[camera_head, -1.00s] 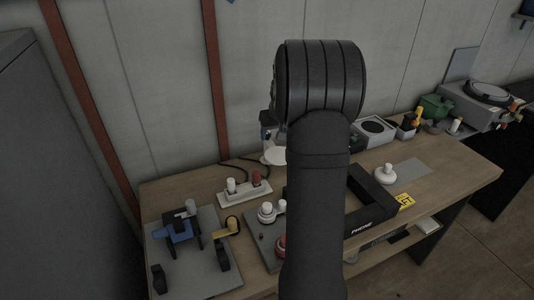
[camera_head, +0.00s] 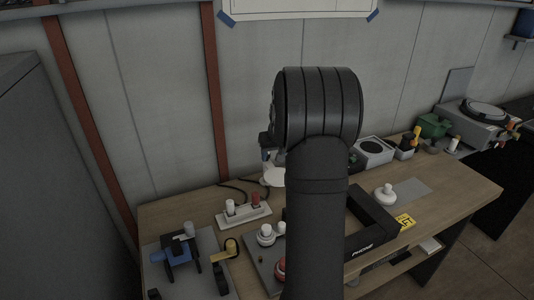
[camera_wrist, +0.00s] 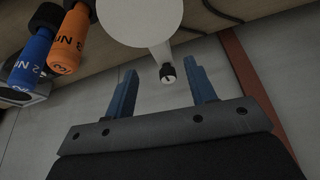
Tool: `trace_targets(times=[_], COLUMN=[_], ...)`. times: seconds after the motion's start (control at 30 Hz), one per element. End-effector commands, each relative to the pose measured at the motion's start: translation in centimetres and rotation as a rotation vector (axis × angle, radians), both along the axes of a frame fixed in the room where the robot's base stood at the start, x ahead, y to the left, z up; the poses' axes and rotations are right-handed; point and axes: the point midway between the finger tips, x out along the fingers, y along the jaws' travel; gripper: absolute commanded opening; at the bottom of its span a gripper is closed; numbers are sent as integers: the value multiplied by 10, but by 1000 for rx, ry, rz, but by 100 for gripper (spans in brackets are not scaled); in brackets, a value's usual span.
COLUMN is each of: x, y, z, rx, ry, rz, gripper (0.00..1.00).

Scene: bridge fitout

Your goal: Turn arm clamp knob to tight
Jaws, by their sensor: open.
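In the wrist view a small black knob with a pale, marked end (camera_wrist: 167,73) shows by the edge of a white round disc (camera_wrist: 140,18); it looks like the arm clamp knob, but I cannot read its setting. My gripper (camera_wrist: 161,67) is open, its two blue fingers on either side of the knob in the picture. Nothing is held, and I cannot tell how far beyond the fingertips the knob is. In the head view a white disc (camera_head: 273,177) shows beside my arm.
Two screwdrivers, orange (camera_wrist: 70,40) and blue (camera_wrist: 30,55), stand left of the fingers in the wrist view.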

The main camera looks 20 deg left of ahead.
Motion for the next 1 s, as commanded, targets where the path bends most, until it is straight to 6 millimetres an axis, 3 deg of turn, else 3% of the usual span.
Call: trace_targets(times=[0.13, 0.27, 0.4, 0.77, 1.0], x=[-5, -15, -21, -24, -34], y=[6, 16, 24, 48, 76], z=[-8, -23, -33, -35, -52], rx=[-71, -253, -492, -1060, -1539], ry=[4, 3, -16, -100, -98], rz=[57, 187, 332, 622, 908], gripper=[49, 49, 49, 49, 49])
